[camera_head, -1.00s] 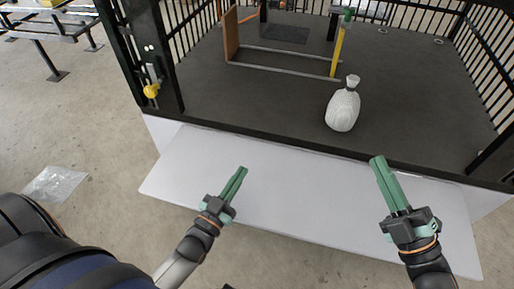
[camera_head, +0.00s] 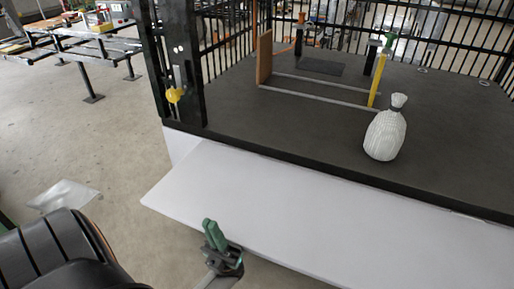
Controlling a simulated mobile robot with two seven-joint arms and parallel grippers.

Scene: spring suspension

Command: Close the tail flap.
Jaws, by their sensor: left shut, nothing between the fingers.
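The tail flap (camera_head: 290,215) is a long white panel along the front edge of the dark platform. It hangs open, sloping outward and down toward me. My left gripper (camera_head: 210,232) is at the bottom of the view, by the flap's near lower edge. Its green fingers are together and hold nothing. I cannot tell whether it touches the flap. My right gripper is out of the picture. A yellow-knobbed latch (camera_head: 175,94) sits on the black corner post at the platform's left.
A white woven sack-like vase (camera_head: 385,132) stands on the platform near its front edge. Behind it are a frame with a yellow post (camera_head: 377,80) and a brown board (camera_head: 264,57). Clear plastic (camera_head: 64,196) lies on the floor at left. Black bars fence the platform.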

